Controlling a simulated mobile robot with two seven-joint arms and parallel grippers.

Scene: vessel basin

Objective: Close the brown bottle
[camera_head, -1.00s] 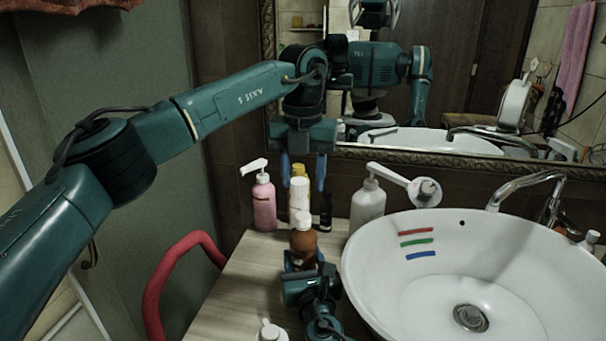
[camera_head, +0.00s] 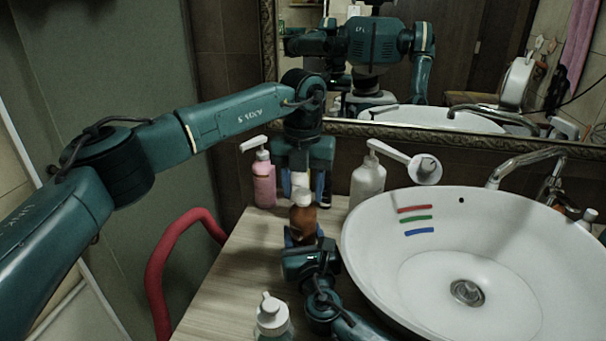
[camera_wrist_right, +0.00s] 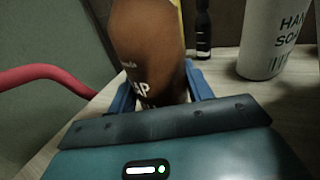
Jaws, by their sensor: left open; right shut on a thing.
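The brown bottle (camera_head: 302,223) stands upright on the counter, left of the basin, with a white top (camera_head: 303,197). Whether this top is fully closed cannot be told. My right gripper (camera_head: 301,236) is shut around the bottle's body from the near side; the right wrist view shows the brown bottle (camera_wrist_right: 150,45) between the blue fingers. My left gripper (camera_head: 303,186) is open and points down just above or around the top, its fingers on either side. Whether it touches the top cannot be told.
A pink pump bottle (camera_head: 264,185) stands close to the left gripper, and a white soap bottle (camera_head: 367,182) to its right. The white basin (camera_head: 375,245) borders the counter. A small white-capped bottle (camera_head: 272,317) stands in front. The counter's left part (camera_head: 235,265) is clear.

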